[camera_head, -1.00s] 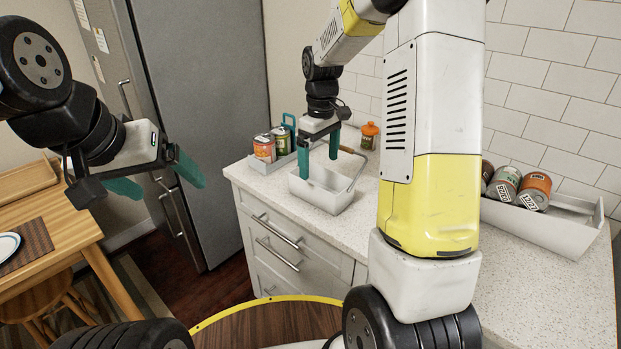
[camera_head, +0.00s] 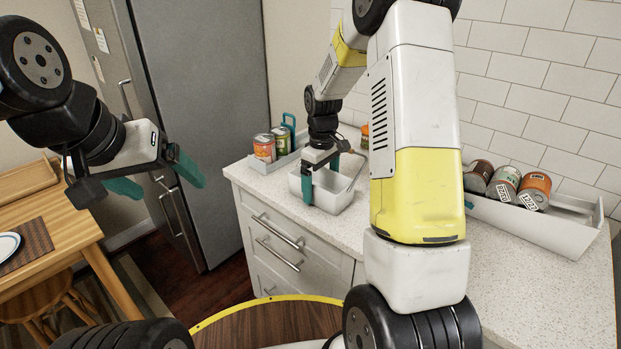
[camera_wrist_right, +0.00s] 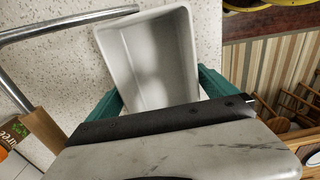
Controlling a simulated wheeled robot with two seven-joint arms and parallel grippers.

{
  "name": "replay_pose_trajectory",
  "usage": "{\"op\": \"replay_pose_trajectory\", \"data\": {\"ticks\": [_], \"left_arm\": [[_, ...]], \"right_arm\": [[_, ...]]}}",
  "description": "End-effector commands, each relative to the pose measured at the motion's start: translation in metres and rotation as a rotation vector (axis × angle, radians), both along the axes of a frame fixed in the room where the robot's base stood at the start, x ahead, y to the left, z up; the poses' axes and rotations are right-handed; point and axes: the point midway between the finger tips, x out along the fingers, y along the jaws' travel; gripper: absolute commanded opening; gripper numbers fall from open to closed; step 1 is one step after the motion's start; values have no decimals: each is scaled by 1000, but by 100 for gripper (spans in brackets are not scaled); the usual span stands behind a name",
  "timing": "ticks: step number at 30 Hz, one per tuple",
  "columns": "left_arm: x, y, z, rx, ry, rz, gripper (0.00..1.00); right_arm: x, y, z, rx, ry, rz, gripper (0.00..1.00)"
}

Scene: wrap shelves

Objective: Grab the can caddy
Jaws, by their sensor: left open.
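The can caddy, a small white open box (camera_head: 337,202) with a wire handle, stands upright on the counter. In the right wrist view the caddy (camera_wrist_right: 150,60) looks empty, and its metal handle (camera_wrist_right: 70,25) with a wooden grip (camera_wrist_right: 42,130) leans to the left. My right gripper (camera_head: 321,182) is low over the caddy, pointing down. Its teal fingers are wide apart, one at each side of the box in the right wrist view (camera_wrist_right: 160,92); I cannot tell whether they touch it. My left gripper (camera_head: 170,188) is open and empty, away from the counter at left.
A tray (camera_head: 283,163) with cans (camera_head: 264,148) stands behind the caddy. A long white bin (camera_head: 545,228) with several cans lies at right along the tiled wall. A fridge (camera_head: 200,100) and a wooden table (camera_head: 50,245) are at left. The counter's front middle is clear.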

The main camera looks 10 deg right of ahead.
Motion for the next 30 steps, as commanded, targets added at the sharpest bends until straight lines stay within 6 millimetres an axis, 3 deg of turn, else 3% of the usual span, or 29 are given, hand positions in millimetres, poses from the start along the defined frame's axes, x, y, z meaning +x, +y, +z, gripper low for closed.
{"op": "replay_pose_trajectory", "data": {"ticks": [1,9,11,22,30], "left_arm": [[0,0,0,0,0,0,88],[0,0,0,0,0,0,88],[0,0,0,0,0,0,88],[0,0,0,0,0,0,88],[0,0,0,0,0,0,88]], "right_arm": [[0,0,0,0,0,0,84],[0,0,0,0,0,0,31],[1,0,1,0,-1,0,22],[1,0,7,0,-3,0,22],[1,0,40,0,-5,0,22]]}}
